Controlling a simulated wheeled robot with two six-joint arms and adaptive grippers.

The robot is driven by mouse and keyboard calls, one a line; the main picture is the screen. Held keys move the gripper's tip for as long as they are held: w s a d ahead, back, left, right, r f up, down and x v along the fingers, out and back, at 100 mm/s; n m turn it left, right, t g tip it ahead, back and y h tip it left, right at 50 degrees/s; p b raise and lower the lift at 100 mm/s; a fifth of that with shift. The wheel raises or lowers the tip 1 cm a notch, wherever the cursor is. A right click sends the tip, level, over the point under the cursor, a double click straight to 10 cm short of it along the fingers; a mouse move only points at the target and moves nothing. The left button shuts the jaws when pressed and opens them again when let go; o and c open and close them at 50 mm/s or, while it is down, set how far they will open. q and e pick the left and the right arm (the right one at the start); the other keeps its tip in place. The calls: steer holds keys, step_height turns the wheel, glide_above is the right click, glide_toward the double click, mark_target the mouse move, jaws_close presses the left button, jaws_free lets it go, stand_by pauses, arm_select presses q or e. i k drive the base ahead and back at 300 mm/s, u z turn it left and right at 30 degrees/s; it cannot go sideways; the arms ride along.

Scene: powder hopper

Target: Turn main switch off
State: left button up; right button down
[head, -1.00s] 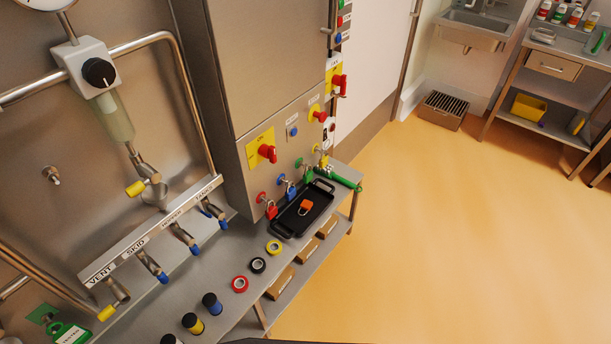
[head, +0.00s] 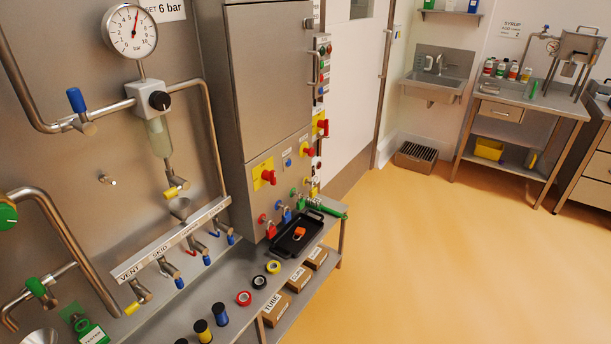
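A grey steel cabinet (head: 262,75) stands left of centre above a steel bench. On its lower front is a red rotary switch on a yellow plate (head: 267,176). Neither of my grippers is in view.
Red (head: 270,229), blue (head: 286,214) and green padlocks hang below the switches. A black tray (head: 297,246) with an orange item lies on the bench. Tape rolls (head: 258,282) line the bench edge. Pipes and a gauge (head: 131,31) are at left. The orange floor at right is clear.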

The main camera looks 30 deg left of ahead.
mark_target(270, 176)
steer(key=z, duration=0.4)
steer(key=i, duration=1.6)
steer(key=u, duration=1)
